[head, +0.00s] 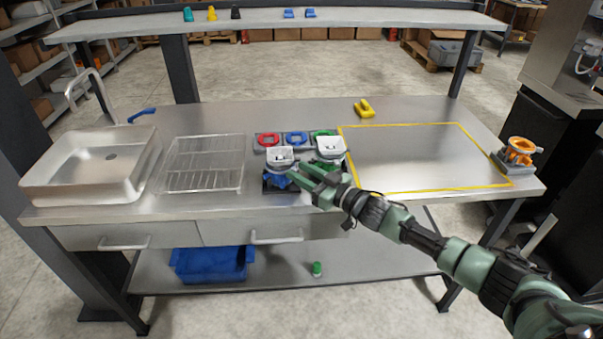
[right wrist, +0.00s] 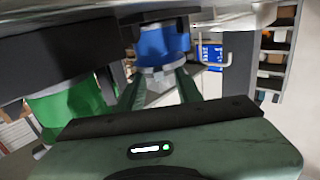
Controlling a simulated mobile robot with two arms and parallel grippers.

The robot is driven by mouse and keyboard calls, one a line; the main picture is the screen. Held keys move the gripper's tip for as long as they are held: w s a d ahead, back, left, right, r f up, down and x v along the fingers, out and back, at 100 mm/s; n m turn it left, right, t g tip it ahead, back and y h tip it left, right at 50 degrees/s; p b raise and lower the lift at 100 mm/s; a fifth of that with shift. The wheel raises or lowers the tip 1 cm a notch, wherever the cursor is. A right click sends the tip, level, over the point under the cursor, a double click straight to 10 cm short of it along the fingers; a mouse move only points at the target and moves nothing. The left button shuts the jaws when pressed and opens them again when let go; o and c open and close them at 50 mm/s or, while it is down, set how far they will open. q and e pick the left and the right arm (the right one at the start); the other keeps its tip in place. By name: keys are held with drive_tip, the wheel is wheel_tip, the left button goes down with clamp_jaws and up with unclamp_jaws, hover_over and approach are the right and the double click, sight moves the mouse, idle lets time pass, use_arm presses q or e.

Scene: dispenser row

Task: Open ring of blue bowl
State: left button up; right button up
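In the head view a dark rack near the table's middle holds a red ring (head: 268,140), a blue ring (head: 296,138) and a partly hidden green ring. Two white cup-like parts stand in front, the left one (head: 280,157) above a blue part (head: 281,181). My right gripper (head: 298,178) is at the front of this blue part. In the right wrist view a blue round body (right wrist: 162,43) with a pale band (right wrist: 161,73) lies beyond my two fingers. The fingers are apart, with their tips by the band; contact cannot be told. My left gripper is out of view.
A green body (right wrist: 72,108) is close on the left in the right wrist view. A wire rack (head: 203,165) and a sink (head: 90,168) stand left of the row. The yellow-outlined area (head: 420,158) on the right is clear. An orange device (head: 517,150) stands at the right edge.

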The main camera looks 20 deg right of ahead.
drive_tip(key=shift+s+d+f, duration=0.15)
drive_tip(key=shift+s, duration=0.1)
drive_tip(key=b+v, duration=0.1)
drive_tip(key=v, duration=0.6)
drive_tip(key=shift+s, duration=0.1)
drive_tip(key=shift+c, duration=0.3)
